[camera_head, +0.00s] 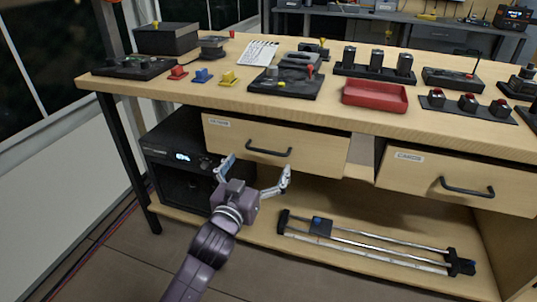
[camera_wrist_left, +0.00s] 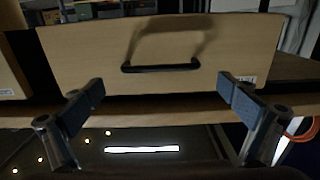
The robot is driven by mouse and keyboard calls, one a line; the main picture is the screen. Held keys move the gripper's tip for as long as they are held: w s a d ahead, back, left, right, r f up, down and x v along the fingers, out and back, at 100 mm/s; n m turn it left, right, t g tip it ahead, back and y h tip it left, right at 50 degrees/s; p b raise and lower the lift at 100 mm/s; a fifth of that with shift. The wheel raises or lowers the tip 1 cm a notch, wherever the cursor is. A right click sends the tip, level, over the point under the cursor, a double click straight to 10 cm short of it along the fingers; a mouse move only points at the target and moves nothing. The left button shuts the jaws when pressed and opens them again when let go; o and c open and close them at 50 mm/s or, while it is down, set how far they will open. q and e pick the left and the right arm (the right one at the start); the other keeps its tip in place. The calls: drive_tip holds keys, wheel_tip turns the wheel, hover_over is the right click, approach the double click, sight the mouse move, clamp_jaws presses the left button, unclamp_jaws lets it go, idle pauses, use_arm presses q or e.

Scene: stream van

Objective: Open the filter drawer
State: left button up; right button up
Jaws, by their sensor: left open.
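The left wooden drawer (camera_head: 320,150) sits under the workbench top, with a small label (camera_head: 218,122) at its upper left that is too blurred to read surely. Its black bar handle (camera_head: 268,153) is at the middle of its front. My left gripper (camera_head: 255,172) is open and empty, just in front of and below this handle, with no visible contact. In the left wrist view the picture is upside down; the drawer front (camera_wrist_left: 75,52) and handle (camera_wrist_left: 160,68) lie ahead, between and beyond the open fingers (camera_wrist_left: 160,87). My right gripper is not in view.
A second labelled drawer (camera_head: 400,182) with a black handle (camera_head: 467,188) is to the right. A black box unit (camera_head: 178,160) stands on the lower shelf left of my gripper; a rail slider (camera_head: 370,245) lies to the right. The bench top holds a red tray (camera_head: 375,96) and several controls.

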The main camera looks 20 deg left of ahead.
sight(266, 152)
use_arm(q)
drive_tip(key=shift+w+d+b, duration=0.15)
drive_tip(key=shift+w+b, duration=0.25)
drive_tip(key=shift+w, duration=2.6)
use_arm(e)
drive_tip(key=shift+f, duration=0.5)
use_arm(q)
drive_tip(key=shift+c, duration=0.6)
